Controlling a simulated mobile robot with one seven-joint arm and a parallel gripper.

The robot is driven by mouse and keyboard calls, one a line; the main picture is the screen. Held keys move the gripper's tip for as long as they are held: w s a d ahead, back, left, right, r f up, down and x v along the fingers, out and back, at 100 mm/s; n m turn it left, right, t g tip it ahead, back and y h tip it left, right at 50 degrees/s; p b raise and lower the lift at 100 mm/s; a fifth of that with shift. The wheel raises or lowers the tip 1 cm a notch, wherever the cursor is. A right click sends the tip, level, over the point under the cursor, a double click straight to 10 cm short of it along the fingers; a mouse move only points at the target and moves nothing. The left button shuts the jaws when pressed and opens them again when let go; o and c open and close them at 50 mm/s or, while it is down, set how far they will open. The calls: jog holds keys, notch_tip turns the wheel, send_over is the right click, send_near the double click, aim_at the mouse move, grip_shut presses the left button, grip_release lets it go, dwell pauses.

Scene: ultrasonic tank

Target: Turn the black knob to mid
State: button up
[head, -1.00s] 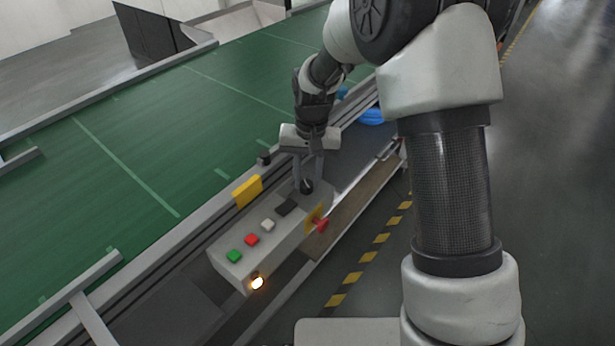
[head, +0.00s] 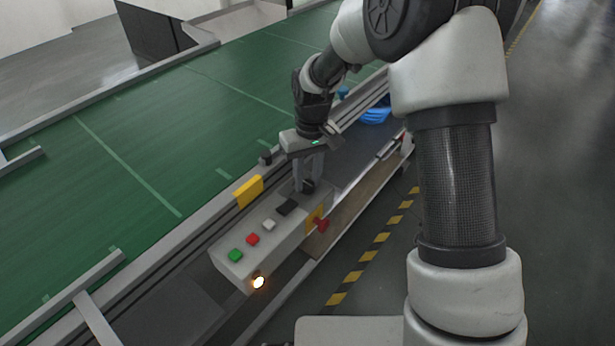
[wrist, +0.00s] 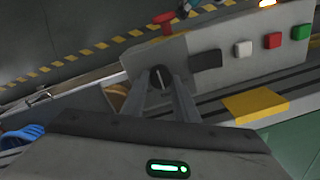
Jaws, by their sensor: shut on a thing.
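The black knob (head: 308,186) sits on top of the grey control box (head: 252,262), at its far end. It also shows in the wrist view (wrist: 160,77), with a pale line across its face. My gripper (head: 307,182) points down at the box, its two fingers on either side of the knob and closed on it. In the wrist view the fingers (wrist: 161,90) reach the knob's sides and hide part of them.
The box carries a black rectangle (head: 287,207), a white button (head: 268,224), a red button (head: 253,239), a green button (head: 235,255), a lit lamp (head: 258,282) and a red side knob (head: 322,224). A green conveyor (head: 150,130) runs alongside. A blue object (head: 375,114) lies beyond.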

jog(key=o, duration=1.1)
jog(key=shift+c, duration=0.2)
jog(key=shift+r, duration=0.15)
notch_tip(320, 180, up, 17)
jog(key=p, duration=0.1)
jog(key=shift+w+d+p, duration=0.2)
jog(key=shift+d+p, duration=0.1)
jog(key=shift+d, duration=0.05)
jog(key=shift+r, duration=0.15)
notch_tip(320, 180, up, 6)
jog(key=t+p, duration=0.1)
jog(key=p, duration=0.1)
send_over(311, 181)
jog(key=s+d, duration=0.3)
jog(key=s+d+r+m+t+p, duration=0.35)
jog(key=s+d+r, duration=0.45)
jog(key=s+r, duration=0.3)
jog(key=s+d+m+t+p, duration=0.1)
jog(key=s+d+p, duration=0.1)
jog(key=s, duration=0.8)
jog(key=shift+d+f+m+h, duration=0.3)
jog(key=shift+d+f+m, duration=0.1)
jog(key=shift+d, duration=0.1)
